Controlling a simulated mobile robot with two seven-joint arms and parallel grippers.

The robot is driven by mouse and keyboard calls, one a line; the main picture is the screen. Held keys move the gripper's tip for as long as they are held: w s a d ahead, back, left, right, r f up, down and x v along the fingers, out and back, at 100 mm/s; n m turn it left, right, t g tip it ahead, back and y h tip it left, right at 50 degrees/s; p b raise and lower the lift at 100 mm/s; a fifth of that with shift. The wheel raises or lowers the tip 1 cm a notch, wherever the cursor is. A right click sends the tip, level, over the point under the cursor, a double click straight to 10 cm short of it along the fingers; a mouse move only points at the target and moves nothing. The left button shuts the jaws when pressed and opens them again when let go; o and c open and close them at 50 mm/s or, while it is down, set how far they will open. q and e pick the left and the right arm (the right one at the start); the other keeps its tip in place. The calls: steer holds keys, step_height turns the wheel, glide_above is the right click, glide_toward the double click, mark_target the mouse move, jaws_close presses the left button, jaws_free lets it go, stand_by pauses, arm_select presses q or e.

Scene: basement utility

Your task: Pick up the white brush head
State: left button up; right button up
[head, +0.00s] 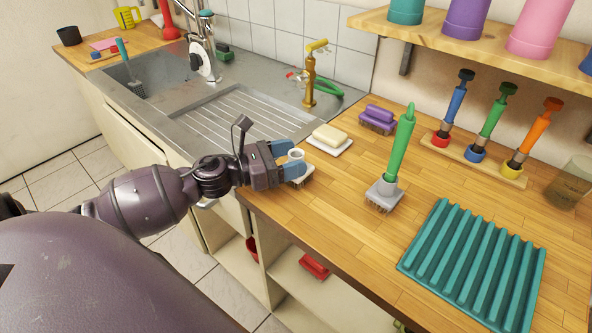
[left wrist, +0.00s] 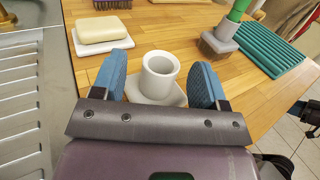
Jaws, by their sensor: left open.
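The white brush head (head: 296,155) sits near the front edge of the wooden counter, a pale block with an upright round socket on top. My left gripper (head: 289,159) is at it with blue fingers open. In the left wrist view the brush head (left wrist: 158,86) stands between the two parted fingers of my left gripper (left wrist: 160,76), with the socket opening facing up. The fingers are on either side of the socket and do not look closed on it; whether either one touches it I cannot tell.
A soap bar on a white dish (head: 330,142) and a purple brush (head: 377,119) lie behind. A grey brush head with a green handle (head: 400,150) stands to the right, near a teal ridged mat (head: 470,262) and a handle rack (head: 478,158). The sink (head: 180,85) is left.

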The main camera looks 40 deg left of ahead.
arm_select(q)
steer(key=shift+w+d, duration=0.35)
steer(key=shift+w, duration=0.15)
steer(key=c, duration=1)
steer(key=shift+c, duration=0.2)
